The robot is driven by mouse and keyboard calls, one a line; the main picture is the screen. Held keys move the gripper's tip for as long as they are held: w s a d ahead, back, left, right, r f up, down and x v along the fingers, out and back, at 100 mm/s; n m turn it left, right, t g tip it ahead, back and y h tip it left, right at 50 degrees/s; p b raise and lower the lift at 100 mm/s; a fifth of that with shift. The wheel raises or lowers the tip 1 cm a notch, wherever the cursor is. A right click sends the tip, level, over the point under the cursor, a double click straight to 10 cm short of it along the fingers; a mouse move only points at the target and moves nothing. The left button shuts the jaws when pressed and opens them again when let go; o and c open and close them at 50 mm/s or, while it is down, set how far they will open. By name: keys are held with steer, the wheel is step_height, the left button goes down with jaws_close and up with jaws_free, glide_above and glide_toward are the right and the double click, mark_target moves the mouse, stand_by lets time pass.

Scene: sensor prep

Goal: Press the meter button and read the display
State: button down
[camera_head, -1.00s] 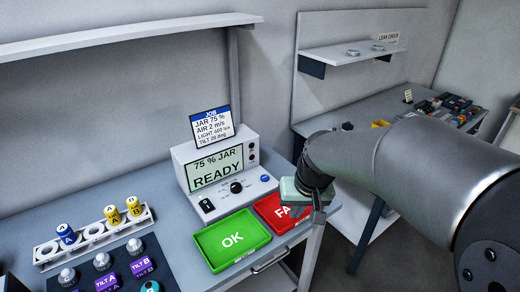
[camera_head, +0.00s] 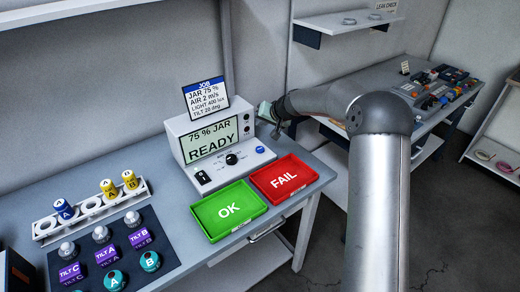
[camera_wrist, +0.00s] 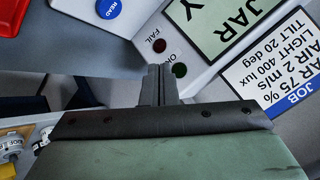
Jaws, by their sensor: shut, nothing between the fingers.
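The meter (camera_head: 176,128) stands on the bench, a light box with a lit display (camera_head: 210,138) reading "75 % JAR READY". Its round blue button (camera_head: 260,149) is at the right of the front panel; in the wrist view the button (camera_wrist: 108,8) is labelled READ. A dial (camera_head: 232,159) and a black switch (camera_head: 203,177) are left of it. My gripper (camera_head: 277,131) is beside the meter's right side, partly hidden by my arm. In the wrist view its fingers (camera_wrist: 160,72) are together and empty, near the FAIL lamp (camera_wrist: 159,46) and OK lamp (camera_wrist: 179,69), apart from the button.
A job card (camera_head: 205,96) stands atop the meter. A green OK tray (camera_head: 213,232) and red FAIL tray (camera_head: 285,196) lie in front. At left are a white rack (camera_head: 92,219) with labelled vials and a dark mat (camera_head: 130,225) with several sensors. A cluttered side bench (camera_head: 400,75) is behind.

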stand_by(0.3)
steer(key=b, duration=0.5)
glide_above(262, 150)
step_height(262, 150, down, 8)
steer(key=shift+f+b, duration=0.35)
steer(key=shift+s+f, duration=0.1)
stand_by(1.6)
steer(key=shift+f+b, duration=0.4)
steer(key=shift+b, duration=0.3)
steer(key=shift+f+b, duration=0.4)
steer(key=shift+b, duration=0.2)
stand_by(0.3)
steer(key=shift+r, duration=0.1)
stand_by(0.4)
steer(key=shift+r+p, duration=0.3)
steer(key=shift+r, duration=0.45)
